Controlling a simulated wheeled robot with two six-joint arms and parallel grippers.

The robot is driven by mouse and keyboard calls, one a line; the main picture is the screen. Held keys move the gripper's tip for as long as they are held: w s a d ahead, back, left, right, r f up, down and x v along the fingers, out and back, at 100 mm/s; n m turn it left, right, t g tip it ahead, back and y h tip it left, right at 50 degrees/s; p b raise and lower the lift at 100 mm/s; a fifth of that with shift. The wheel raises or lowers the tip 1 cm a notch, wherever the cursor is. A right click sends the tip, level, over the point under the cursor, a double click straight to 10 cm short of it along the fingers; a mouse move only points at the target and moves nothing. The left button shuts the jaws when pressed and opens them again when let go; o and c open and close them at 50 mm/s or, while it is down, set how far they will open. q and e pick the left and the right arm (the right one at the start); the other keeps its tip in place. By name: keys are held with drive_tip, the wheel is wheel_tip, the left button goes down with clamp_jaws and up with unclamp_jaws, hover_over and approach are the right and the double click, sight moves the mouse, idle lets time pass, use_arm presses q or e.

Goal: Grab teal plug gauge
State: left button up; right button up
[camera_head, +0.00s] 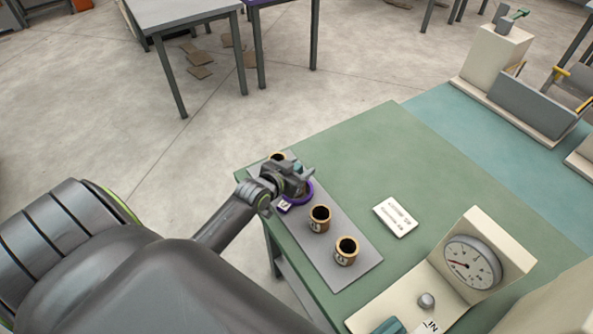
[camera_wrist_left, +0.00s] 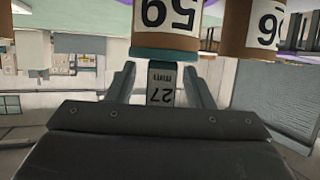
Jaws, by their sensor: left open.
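My left gripper (camera_head: 297,180) is open over the far left end of the grey mat, low beside the purple ring. A small teal part (camera_head: 297,168), likely the teal plug gauge, shows at the gripper; the gripper hides most of it. My right gripper is not in view.
Brown cups stand on the grey mat (camera_head: 368,262): one in the middle (camera_head: 319,219), one nearer (camera_head: 346,252), one behind the gripper (camera_head: 277,156). A purple ring (camera_head: 304,196) is close to the gripper. A white card (camera_head: 396,217) and dial gauge (camera_head: 472,264) are to the right.

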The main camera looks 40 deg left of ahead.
use_arm(q)
drive_tip(key=shift+w+f, duration=0.15)
drive_tip(key=shift+w, duration=0.2)
clamp_jaws()
